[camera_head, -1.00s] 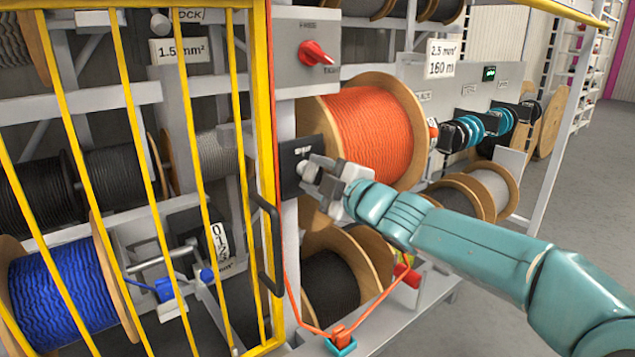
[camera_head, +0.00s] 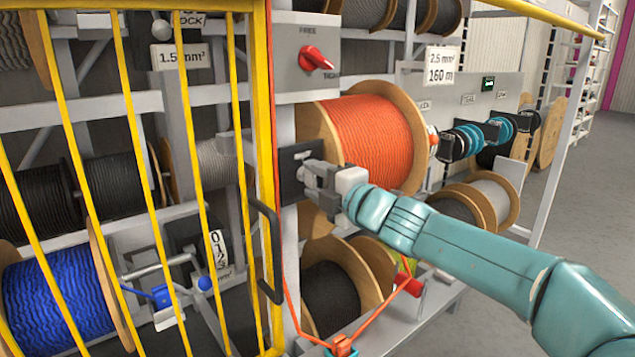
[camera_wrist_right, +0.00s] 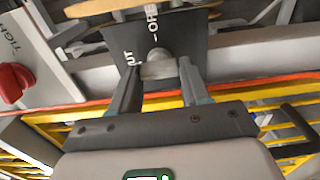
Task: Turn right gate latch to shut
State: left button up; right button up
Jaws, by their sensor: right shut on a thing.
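The gate latch is a grey knob (camera_wrist_right: 158,68) on a dark plate (camera_wrist_right: 185,38), with partly hidden lettering that seems to read "OPEN" and "SHUT". In the head view the plate (camera_head: 290,170) sits on the post right of the yellow gate frame. My right gripper (camera_head: 312,180) reaches it from the right and covers most of the knob. In the wrist view my right gripper (camera_wrist_right: 157,78) has a finger on each side of the knob and is shut on it. My left gripper is out of view.
The yellow barred gate (camera_head: 262,120) with a dark handle (camera_head: 268,245) stands left of the latch. An orange cable reel (camera_head: 370,140) is close behind my right gripper. A red switch (camera_head: 316,58) sits above. An orange cord (camera_head: 375,305) hangs below.

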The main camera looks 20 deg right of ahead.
jog(key=shift+a+f, duration=0.15)
jog(key=o, duration=0.9)
jog(key=shift+s, duration=0.1)
jog(key=shift+c, duration=0.2)
jog(key=shift+o, duration=1)
jog(key=shift+s+r, duration=0.2)
jog(key=shift+w+f, duration=0.15)
jog(key=shift+w, duration=0.05)
jog(key=v, duration=1.6)
jog(key=shift+s, duration=0.25)
jog(key=shift+s, duration=0.1)
